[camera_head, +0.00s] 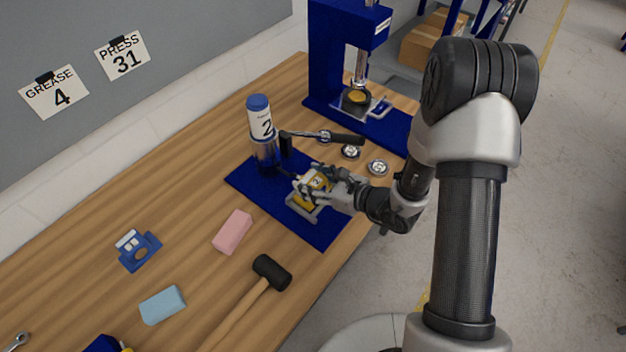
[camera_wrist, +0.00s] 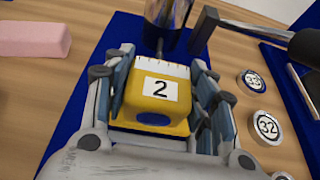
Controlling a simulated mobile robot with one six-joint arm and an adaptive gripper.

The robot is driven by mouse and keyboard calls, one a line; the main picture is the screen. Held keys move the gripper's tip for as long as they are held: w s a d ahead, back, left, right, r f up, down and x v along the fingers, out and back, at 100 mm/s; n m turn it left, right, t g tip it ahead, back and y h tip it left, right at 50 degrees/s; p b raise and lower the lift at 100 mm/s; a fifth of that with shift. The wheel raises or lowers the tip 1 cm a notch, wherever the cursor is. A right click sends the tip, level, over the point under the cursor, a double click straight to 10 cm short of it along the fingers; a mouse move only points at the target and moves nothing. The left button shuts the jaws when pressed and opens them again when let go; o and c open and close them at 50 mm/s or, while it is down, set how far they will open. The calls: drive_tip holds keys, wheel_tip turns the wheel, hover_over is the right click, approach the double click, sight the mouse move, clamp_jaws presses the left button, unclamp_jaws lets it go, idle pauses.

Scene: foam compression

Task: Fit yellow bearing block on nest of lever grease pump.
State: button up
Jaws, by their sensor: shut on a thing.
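The yellow bearing block (camera_wrist: 158,98), with a white label reading 2, is between the fingers of my gripper (camera_wrist: 160,110) in the wrist view. My gripper is shut on it. Whether the block is fully seated cannot be told. The lever grease pump (camera_head: 265,152) stands behind it, with a blue-capped canister (camera_head: 259,118) labelled 2 and a dark lever (camera_head: 335,137) pointing right.
A blue press (camera_head: 345,60) stands at the back. A pink block (camera_head: 232,231), a light blue block (camera_head: 162,305), a mallet (camera_head: 270,273) and a blue bracket (camera_head: 139,251) lie on the wooden table, with bare table between.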

drive_tip(key=shift+f+b, duration=0.55)
drive_tip(key=o, duration=1.6)
drive_tip(key=v, duration=1.2)
drive_tip(key=shift+r, duration=0.1)
